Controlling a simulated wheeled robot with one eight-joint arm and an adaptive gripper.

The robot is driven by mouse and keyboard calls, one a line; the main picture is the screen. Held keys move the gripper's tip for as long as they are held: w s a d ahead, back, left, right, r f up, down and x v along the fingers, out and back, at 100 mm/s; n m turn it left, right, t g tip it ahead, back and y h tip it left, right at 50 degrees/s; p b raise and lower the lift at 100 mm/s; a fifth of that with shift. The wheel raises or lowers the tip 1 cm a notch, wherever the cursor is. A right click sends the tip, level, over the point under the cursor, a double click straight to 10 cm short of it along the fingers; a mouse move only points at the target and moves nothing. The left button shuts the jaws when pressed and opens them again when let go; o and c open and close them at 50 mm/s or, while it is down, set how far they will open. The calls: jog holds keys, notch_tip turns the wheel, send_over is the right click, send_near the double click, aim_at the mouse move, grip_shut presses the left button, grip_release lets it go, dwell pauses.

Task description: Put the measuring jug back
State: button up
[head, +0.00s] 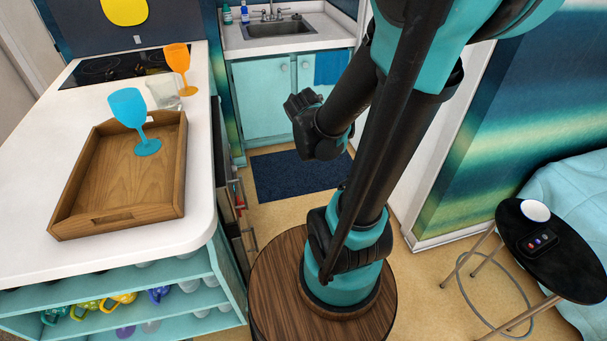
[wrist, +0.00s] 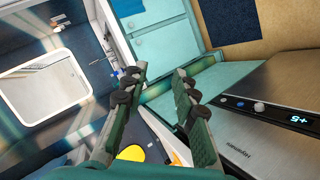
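The measuring jug looks to be the clear glass vessel (head: 163,92) on the white counter, partly hidden behind the blue goblet (head: 128,106). It stands just beyond the wooden tray (head: 80,187); I cannot tell its handle. The blue goblet stands in the tray's far end. My gripper (head: 296,103) is in the air right of the counter, well apart from the jug. In the wrist view my gripper (wrist: 160,82) has its two fingers spread with nothing between them. The jug cannot be made out in the wrist view.
An orange goblet (head: 178,66) stands beside the jug, near the hob (head: 105,68). Open shelves (head: 110,315) with mugs are under the counter. The sink (head: 272,28) is at the back. A small black table (head: 555,262) stands at right. The front of the counter is clear.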

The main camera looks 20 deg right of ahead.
jog(key=s+a+f+m+g+y, duration=0.1)
jog(key=s+a+f+m+g, duration=0.1)
jog(key=s, duration=0.4)
jog(key=s+a+f+m+g+y, duration=0.1)
jog(key=s+f+m+g, duration=0.2)
jog(key=s+f+m, duration=0.1)
jog(key=s+a+f+m+g+y, duration=0.1)
jog(key=s+a+f+m+g, duration=0.1)
jog(key=s+f, duration=0.3)
jog(key=s+m, duration=0.1)
jog(key=s, duration=0.2)
jog(key=shift+s+a+y, duration=0.25)
jog(key=shift+a+y, duration=0.05)
